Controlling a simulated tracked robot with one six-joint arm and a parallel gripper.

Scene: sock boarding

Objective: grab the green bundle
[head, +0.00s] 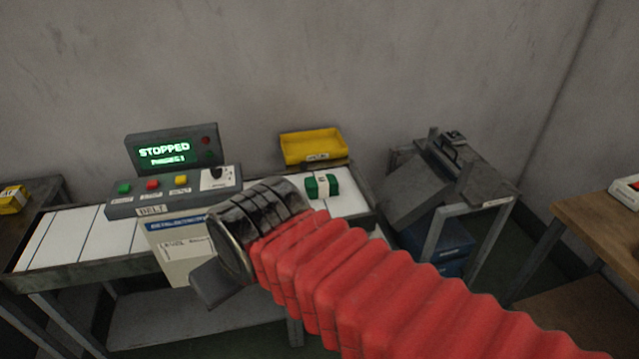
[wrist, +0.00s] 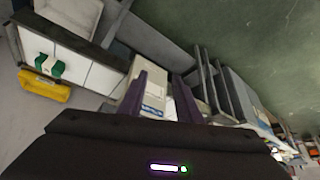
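The green bundle (head: 322,186) has a pale band around its middle. In the head view my red-sleeved arm crosses the front of the belt, and the fingertips cannot be made out.
A yellow tray (head: 312,147) stands behind the bundle. The belt control panel (head: 175,190) and a screen reading STOPPED (head: 165,152) are left of it. A grey stand with a sloped plate (head: 430,185) is at the right, and a wooden table (head: 600,225) lies beyond.

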